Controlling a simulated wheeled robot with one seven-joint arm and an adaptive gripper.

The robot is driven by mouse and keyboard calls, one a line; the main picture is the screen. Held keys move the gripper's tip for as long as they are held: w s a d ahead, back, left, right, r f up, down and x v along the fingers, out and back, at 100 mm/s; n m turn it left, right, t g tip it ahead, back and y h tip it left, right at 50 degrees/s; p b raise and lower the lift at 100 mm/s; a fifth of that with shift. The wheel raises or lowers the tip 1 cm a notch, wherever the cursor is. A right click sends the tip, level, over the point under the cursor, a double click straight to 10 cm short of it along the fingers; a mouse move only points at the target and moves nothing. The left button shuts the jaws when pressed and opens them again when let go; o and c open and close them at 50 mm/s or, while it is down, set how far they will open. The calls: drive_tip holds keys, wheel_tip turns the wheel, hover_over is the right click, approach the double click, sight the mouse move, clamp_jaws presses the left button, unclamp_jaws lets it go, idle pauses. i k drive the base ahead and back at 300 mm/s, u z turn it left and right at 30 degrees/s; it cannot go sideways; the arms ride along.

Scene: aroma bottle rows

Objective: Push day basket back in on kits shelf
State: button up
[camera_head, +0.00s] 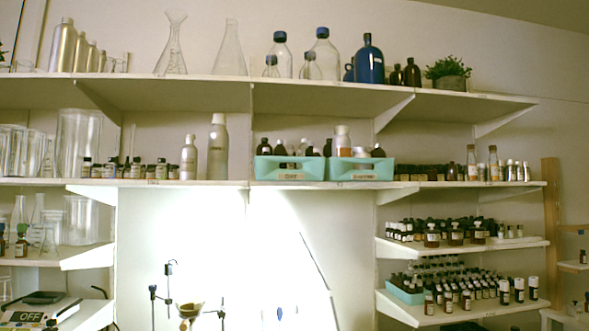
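Two teal baskets stand side by side on the middle shelf (225,184). The left teal basket (262,168) has a tan label that I cannot read with certainty; it may be the day basket. It holds several dark-capped bottles, and its front lies close to the shelf's front edge. The right teal basket (384,168) also has a small tan label and holds bottles, one with a white cap. The two baskets appear to touch or nearly touch. My gripper is not in view.
Small dark bottles (425,173) stand right of the baskets; a tall grey bottle (217,148) stands left. The upper shelf (200,92) overhangs them. Another teal basket (405,294) sits on a lower right shelf. A lab stand (170,290) rises below, before a bright panel.

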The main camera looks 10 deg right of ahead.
sight(271, 164)
drive_tip(key=k, duration=0.7)
drive_tip(key=z, duration=0.65)
drive_tip(key=i, duration=1.55)
drive_tip(key=u, duration=0.65)
